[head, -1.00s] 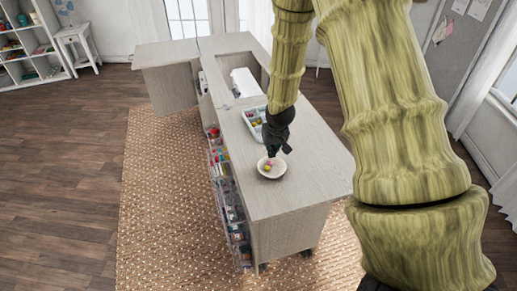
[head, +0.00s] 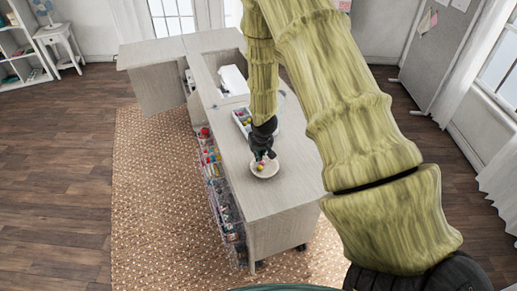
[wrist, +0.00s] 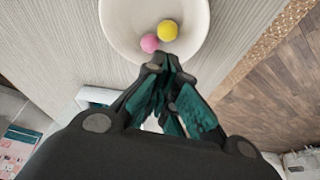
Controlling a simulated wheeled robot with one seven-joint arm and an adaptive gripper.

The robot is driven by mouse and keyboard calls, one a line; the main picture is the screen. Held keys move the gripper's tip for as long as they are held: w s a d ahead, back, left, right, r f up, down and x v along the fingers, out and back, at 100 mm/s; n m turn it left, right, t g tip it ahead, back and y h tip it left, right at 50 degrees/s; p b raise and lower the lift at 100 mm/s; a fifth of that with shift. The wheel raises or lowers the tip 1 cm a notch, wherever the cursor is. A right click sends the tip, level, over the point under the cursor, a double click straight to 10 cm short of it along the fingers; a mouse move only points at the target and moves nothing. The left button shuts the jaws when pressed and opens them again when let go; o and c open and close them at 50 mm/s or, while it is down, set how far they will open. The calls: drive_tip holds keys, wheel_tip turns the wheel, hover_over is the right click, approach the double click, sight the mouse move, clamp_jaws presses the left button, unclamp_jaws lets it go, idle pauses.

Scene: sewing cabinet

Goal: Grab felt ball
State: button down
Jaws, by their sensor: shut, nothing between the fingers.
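A yellow felt ball (wrist: 167,30) and a pink felt ball (wrist: 150,43) lie side by side in a white bowl (wrist: 120,22) in the wrist view. In the head view the bowl (head: 265,174) stands on the cabinet top, with the balls tiny inside it. My gripper (wrist: 162,62) is shut and empty, its fingertips at the bowl's near rim, close to the pink ball. In the head view my gripper (head: 262,156) is over the far side of the bowl. I cannot tell whether the fingertips touch the pink ball.
A compartment tray (head: 240,121) with coloured things sits behind my gripper on the cabinet top (head: 284,198). A white sewing machine (head: 233,80) stands farther back. Clear racks (head: 222,200) of supplies hang on the cabinet's left side. The top in front of the bowl is clear.

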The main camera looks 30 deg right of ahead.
sight(257, 164)
drive_tip(key=shift+p+x, duration=0.35)
drive_tip(key=shift+x, duration=1.2)
drive_tip(key=shift+s+a, duration=0.25)
drive_tip(key=shift+s, duration=0.4)
drive_tip(key=shift+s+a, duration=0.2)
drive_tip(key=shift+s, duration=0.5)
drive_tip(key=shift+r, duration=0.1)
